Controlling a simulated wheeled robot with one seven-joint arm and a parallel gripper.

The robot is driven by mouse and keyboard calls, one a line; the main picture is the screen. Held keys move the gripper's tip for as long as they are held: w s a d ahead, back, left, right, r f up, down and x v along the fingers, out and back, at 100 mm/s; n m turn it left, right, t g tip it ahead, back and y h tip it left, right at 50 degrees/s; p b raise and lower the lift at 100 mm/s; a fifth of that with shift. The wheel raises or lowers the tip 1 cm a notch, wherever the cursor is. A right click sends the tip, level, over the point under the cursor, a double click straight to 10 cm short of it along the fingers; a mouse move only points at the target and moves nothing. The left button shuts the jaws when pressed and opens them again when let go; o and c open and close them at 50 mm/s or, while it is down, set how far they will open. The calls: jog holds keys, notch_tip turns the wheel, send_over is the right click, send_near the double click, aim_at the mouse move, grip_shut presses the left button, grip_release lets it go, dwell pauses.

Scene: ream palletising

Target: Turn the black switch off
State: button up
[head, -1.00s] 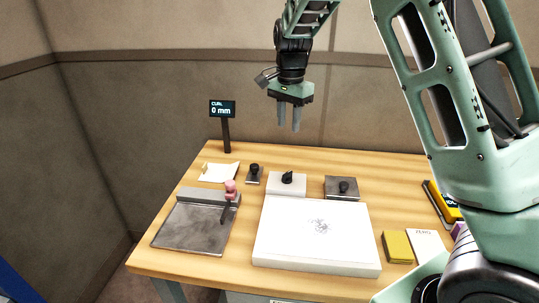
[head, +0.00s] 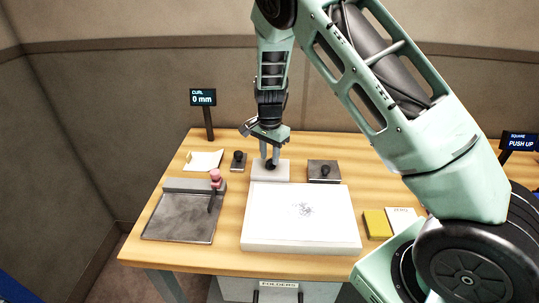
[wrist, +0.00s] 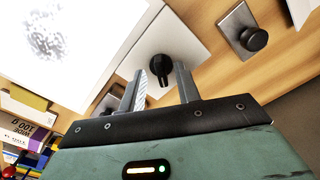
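The black switch (wrist: 159,69) is a round knob with a raised grip bar on a white plate (wrist: 182,42). In the head view the switch (head: 271,165) sits on its plate (head: 284,173) behind the large white slab, partly hidden by my fingers. My gripper (head: 269,158) points down just over the switch. In the wrist view my gripper (wrist: 161,85) is open, its two fingers apart with the knob showing between and beyond their tips. I cannot tell whether the fingers touch it.
A small dark knob (head: 238,157) stands left of the switch, and a grey plate with a black knob (head: 325,172) right. The white slab (head: 302,226) lies in front. A metal tray (head: 180,222) with a pink-knobbed lever (head: 215,176) is at left. A sign (head: 203,98) reads 0 mm.

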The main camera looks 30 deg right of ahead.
jog(key=shift+f, duration=0.7)
grip_shut()
jog(key=shift+n, duration=0.4)
jog(key=shift+f+n+b, duration=0.1)
jog(key=shift+n+b, duration=0.55)
jog(key=shift+n, duration=0.35)
jog(key=n+b, duration=0.1)
jog(key=n, duration=0.3)
jog(key=shift+s+d+n+b, duration=0.1)
jog(key=shift+d+n+b, duration=0.05)
jog(key=shift+n+b, duration=0.2)
jog(key=n+b, duration=0.1)
jog(key=n, duration=0.5)
jog(key=shift+d+b, duration=0.1)
jog(key=shift+b, duration=0.2)
jog(key=shift+n, duration=0.35)
